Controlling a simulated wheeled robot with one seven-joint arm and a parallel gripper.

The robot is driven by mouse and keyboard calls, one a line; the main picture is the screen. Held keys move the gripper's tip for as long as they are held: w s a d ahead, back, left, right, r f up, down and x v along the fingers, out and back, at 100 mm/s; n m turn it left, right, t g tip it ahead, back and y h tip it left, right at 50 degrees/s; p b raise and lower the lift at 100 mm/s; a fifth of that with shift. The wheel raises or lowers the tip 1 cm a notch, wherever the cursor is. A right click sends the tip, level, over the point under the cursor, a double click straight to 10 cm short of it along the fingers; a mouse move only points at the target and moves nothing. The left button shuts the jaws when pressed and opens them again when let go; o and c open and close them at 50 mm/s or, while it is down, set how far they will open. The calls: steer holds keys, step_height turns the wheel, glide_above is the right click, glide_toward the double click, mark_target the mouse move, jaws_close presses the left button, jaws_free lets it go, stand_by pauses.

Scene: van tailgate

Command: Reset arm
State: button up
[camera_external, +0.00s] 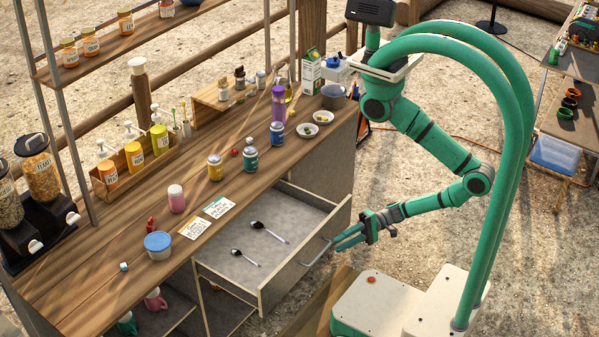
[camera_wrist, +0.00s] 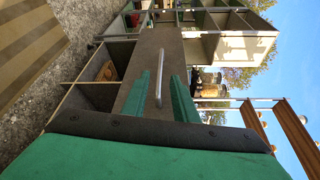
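My gripper (camera_external: 340,242) is in front of the open drawer, close to its metal handle (camera_external: 317,252). In the wrist view my gripper (camera_wrist: 160,92) is open, its two green fingers apart and nothing held. The handle (camera_wrist: 158,82) shows between the fingers there; I cannot tell whether the fingertips reach past it. My arm is bent, reaching left from my column.
Grain dispensers (camera_external: 38,165) stand at the left. The open drawer juts out towards me. Bare ground lies on the right, behind my arm.

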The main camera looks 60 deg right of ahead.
steer(key=shift+s+d, duration=0.15)
steer(key=shift+d, duration=0.1)
stand_by(0.4)
